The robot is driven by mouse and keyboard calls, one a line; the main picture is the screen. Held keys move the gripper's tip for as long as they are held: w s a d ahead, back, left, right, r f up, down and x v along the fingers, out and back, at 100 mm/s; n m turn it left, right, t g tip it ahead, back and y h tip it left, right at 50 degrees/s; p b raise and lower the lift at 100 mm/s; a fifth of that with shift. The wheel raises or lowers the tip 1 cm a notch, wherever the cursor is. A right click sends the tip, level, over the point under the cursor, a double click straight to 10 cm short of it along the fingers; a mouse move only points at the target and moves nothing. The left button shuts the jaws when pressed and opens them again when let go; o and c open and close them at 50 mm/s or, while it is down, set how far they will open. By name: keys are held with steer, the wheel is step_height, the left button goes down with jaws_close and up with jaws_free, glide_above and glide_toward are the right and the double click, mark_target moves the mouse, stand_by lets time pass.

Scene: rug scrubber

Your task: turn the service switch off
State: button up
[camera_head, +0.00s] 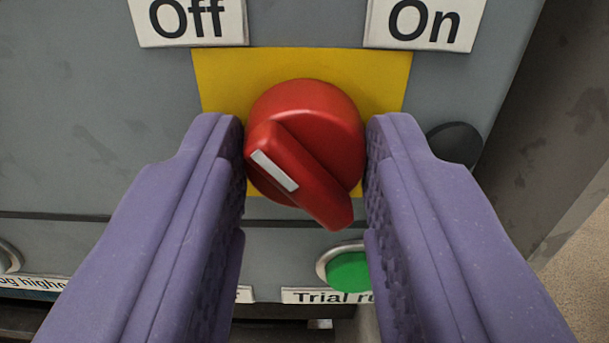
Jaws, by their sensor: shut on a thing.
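The service switch is a red rotary knob (318,110) on a yellow plate (222,75). Its raised grip slants from upper left to lower right, and the white mark lies toward the upper-left end, on the side of the Off label (193,20). The On label (425,22) is at the upper right. My gripper (305,150) has one purple finger on each side of the knob and is shut on it. The fingers hide the plate's lower corners.
The grey panel (90,130) fills most of the view. A green button (349,270) sits below the knob, near a partly hidden "Trial" label (318,296). A dark round part (456,143) is right of my right finger. Carpet (575,270) shows at lower right.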

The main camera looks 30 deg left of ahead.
steer(key=o, duration=1)
steer(key=shift+f, duration=0.1)
steer(key=shift+o, duration=0.2)
steer(key=p+v, duration=0.1)
steer(key=v, duration=0.6)
steer(key=shift+s+d+p, duration=0.25)
steer(key=shift+s+p, duration=0.1)
steer(key=shift+p, duration=0.05)
